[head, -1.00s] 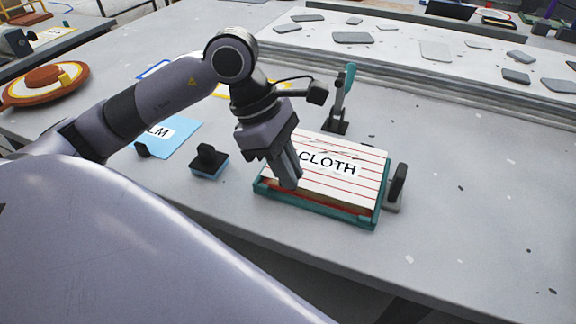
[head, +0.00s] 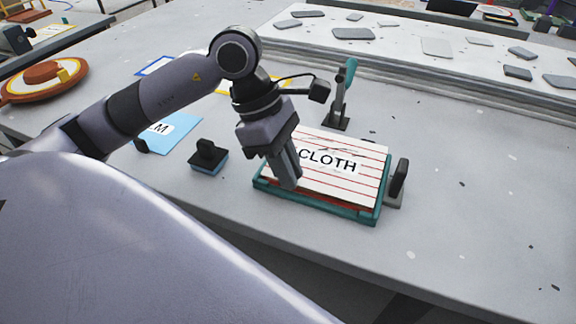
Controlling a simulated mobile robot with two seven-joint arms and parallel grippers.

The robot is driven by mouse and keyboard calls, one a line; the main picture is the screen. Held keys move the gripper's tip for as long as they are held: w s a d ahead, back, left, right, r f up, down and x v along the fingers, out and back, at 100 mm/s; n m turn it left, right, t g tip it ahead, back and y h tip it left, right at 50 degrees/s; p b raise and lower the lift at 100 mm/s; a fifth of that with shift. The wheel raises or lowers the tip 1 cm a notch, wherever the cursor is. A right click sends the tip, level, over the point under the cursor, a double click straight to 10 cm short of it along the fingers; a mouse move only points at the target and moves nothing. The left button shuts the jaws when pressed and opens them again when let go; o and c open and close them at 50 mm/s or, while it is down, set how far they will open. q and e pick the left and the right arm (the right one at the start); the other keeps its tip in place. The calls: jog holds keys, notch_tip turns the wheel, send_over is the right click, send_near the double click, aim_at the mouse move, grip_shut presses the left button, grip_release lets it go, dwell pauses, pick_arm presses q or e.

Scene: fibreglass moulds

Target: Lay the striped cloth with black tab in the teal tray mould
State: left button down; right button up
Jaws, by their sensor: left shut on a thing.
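The striped cloth (head: 345,182), white with red lines and a CLOTH label, lies flat over the teal tray mould (head: 325,207). It covers most of the tray; the teal rim and a red-orange strip show along the front. I cannot tell whether the cloth rests on the tray's floor or sits a little above it. My left gripper (head: 290,180) points down at the cloth's left end and is shut on it. The black tab is not visible, with the gripper over that end. My right gripper is not in view.
A grey stand with a black handle (head: 398,182) touches or nearly touches the tray's right side. A teal-handled clamp (head: 342,100) stands behind it. A black-handled block (head: 208,157) and a blue sheet (head: 172,135) lie to the left. The table at right is clear.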

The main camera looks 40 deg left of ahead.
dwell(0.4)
pick_arm(q)
jog(key=shift+g+p, duration=0.5)
jog(key=shift+p, duration=0.2)
jog(key=shift+w+r+p, duration=0.35)
jog(key=shift+r+p, duration=0.05)
jog(key=shift+r, duration=0.15)
dwell(0.3)
